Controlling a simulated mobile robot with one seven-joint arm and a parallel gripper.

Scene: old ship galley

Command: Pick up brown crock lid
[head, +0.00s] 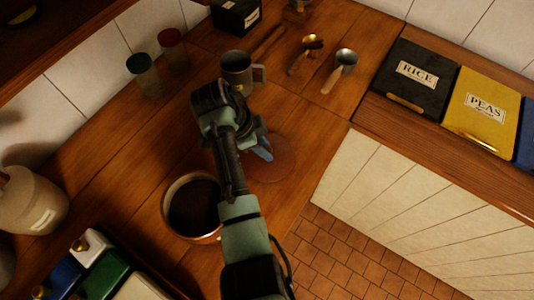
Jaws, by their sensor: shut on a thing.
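The brown crock lid (280,168) is a round, reddish-brown disc to the right of my forearm, low over the wooden counter. My arm hides its left part. My gripper (265,154) is at the lid's upper side, with a bluish finger showing, and is shut on it. The grip itself is mostly hidden by my wrist. I cannot tell whether the lid still touches the counter. An open round crock (192,208) with a brown rim and dark inside stands to the left of my arm.
A grey mug (237,70) stands just beyond my wrist. Two scoops (340,72) lie toward the back. Two capped jars (143,75) stand by the tiled wall. RICE (410,75) and PEAS (482,110) tins are at right. A beige jug (35,200) is at left. The counter edge drops to tiled floor.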

